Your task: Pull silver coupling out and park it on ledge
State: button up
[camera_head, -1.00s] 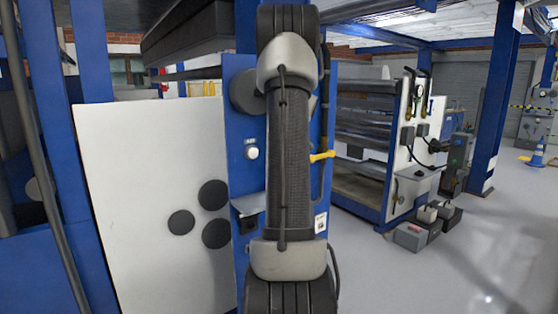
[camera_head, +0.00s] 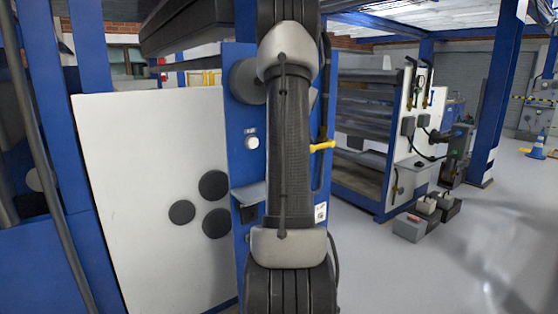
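A small silver-white round fitting (camera_head: 252,142), which looks like the silver coupling, sits on the blue machine panel (camera_head: 240,110) under a small label. A narrow grey ledge (camera_head: 250,194) juts from the same panel below it. My own arm link stands upright just to the right of both and hides part of the panel. My gripper is not in view, so what it holds cannot be seen.
A yellow handle (camera_head: 322,146) sticks out right of my arm. A large white panel (camera_head: 140,190) with several black discs is at left. Grey boxes (camera_head: 410,227) stand on the floor by a roller rack (camera_head: 365,150).

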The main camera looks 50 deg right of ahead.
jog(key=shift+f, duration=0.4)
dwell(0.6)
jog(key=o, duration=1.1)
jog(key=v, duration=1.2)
